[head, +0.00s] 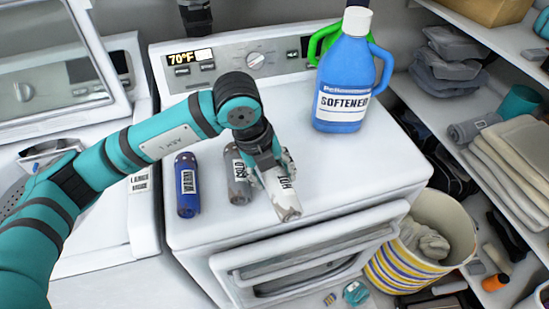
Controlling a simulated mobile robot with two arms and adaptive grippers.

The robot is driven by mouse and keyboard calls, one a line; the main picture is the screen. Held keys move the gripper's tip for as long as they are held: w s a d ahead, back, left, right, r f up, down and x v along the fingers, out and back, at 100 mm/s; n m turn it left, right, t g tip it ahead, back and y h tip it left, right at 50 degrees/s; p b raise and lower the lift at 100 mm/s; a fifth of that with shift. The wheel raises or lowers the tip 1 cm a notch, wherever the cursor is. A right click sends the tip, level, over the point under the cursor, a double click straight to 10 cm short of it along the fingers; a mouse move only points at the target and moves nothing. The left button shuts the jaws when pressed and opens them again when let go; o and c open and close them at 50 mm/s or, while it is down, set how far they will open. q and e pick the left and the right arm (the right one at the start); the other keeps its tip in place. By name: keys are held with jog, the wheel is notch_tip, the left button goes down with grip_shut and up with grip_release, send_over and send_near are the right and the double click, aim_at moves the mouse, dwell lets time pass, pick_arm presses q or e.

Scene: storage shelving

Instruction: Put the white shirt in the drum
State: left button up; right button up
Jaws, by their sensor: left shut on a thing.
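My left gripper (272,172) is shut on a rolled white shirt (289,204) with a black-lettered label. It holds the shirt over the front part of the white dryer top; whether the shirt touches the surface is unclear. A grey perforated metal surface, seemingly a drum (12,192), shows at the far left in the other machine, partly hidden by my left arm. My right gripper is not in view.
A blue roll (187,184) and a grey roll (237,174) lie left of my gripper. A blue softener bottle (343,75) stands at the back right, before a green one. A striped basket (425,250) and shelves (500,185) stand right. A raised lid (55,60) is at upper left.

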aim_at(272, 200)
pick_arm(q)
jog(key=s+b, duration=0.1)
jog(key=s, duration=0.4)
jog(key=shift+r, duration=0.15)
jog(key=shift+s+r, duration=0.15)
jog(key=shift+s, duration=0.5)
jog(key=shift+a, duration=0.1)
